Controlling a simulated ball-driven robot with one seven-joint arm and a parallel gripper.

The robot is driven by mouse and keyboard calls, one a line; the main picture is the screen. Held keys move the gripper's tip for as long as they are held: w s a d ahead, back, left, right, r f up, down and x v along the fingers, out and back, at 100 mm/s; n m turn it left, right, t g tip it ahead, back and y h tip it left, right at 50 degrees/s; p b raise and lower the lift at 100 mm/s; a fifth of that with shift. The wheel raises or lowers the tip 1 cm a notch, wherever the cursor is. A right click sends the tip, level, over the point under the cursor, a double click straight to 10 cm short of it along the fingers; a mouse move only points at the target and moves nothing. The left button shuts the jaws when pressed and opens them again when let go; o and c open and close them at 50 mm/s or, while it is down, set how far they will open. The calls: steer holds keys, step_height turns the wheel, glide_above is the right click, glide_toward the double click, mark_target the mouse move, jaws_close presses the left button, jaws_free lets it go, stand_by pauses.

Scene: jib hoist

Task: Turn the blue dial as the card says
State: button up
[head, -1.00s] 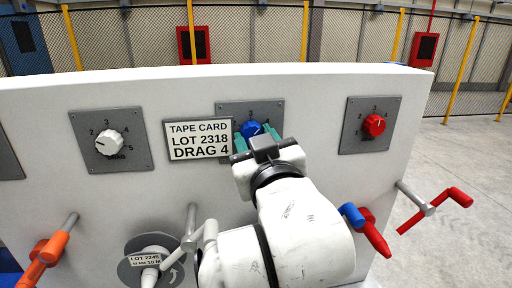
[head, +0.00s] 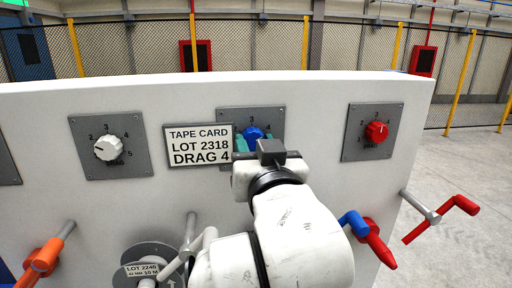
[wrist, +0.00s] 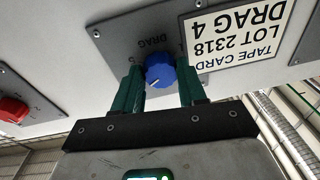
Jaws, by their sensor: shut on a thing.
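The blue dial (head: 253,133) sits on a grey plate (head: 228,114) on the white panel; a 3 shows above it. My gripper (wrist: 161,82) has its green fingers on either side of the dial and is shut on it. In the wrist view, which is upside down, the dial's (wrist: 161,69) white mark points to the lower left; most scale numbers are hidden. In the head view my gripper (head: 256,142) covers the plate's lower part. The card (head: 198,146) left of the dial reads TAPE CARD, LOT 2318, DRAG 4.
A white dial (head: 108,148) is at the left and a red dial (head: 376,132) at the right. Orange (head: 42,258), white (head: 190,250) and red (head: 455,205) crank handles stick out below. A reel (head: 140,262) with a lot tag is low on the panel.

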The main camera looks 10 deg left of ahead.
steer(key=o, duration=1.1)
steer(key=shift+c, duration=0.2)
steer(key=b+v, duration=0.2)
steer(key=v, duration=0.8)
steer(key=shift+s, duration=0.4)
steer(key=shift+d, duration=0.1)
